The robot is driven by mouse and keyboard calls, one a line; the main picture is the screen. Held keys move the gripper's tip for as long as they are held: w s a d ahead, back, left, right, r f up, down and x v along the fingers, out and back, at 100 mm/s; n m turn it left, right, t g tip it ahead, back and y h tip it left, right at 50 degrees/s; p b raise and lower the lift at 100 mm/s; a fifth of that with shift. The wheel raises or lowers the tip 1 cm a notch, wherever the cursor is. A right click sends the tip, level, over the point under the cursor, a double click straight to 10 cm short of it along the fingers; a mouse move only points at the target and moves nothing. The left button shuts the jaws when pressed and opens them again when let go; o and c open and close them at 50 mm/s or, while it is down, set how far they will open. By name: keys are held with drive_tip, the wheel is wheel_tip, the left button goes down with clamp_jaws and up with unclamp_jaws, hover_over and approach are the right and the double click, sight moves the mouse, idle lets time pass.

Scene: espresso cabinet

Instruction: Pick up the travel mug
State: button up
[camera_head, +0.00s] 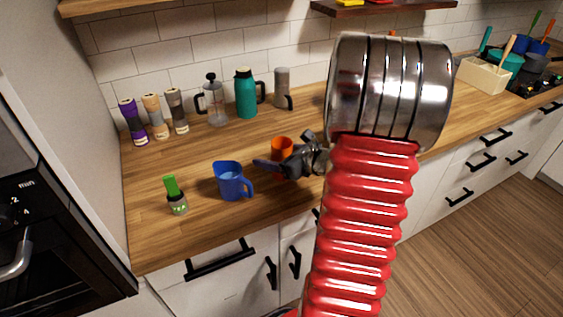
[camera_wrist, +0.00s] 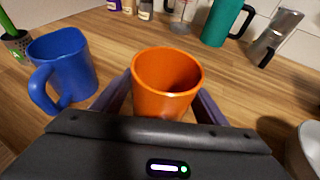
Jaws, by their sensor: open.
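An orange cup (camera_head: 282,147) stands on the wooden counter, and it also shows in the wrist view (camera_wrist: 165,85). My gripper (camera_head: 274,163) is open, with one finger on each side of the cup; the wrist view shows the fingers (camera_wrist: 163,104) partly hidden behind it. I cannot tell whether the fingers touch it. A teal lidded mug with a black handle (camera_head: 246,95) stands upright near the back wall, apart from my gripper, and shows at the top of the wrist view (camera_wrist: 225,22). No label tells which is the travel mug.
A French press (camera_head: 214,104), a metal moka pot (camera_head: 282,90) and several grinders (camera_head: 155,117) line the back. A white rounded object (camera_wrist: 308,145) is at the wrist view's right edge.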

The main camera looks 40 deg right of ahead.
drive_tip(key=shift+c, duration=0.7)
drive_tip(key=c, duration=1.2)
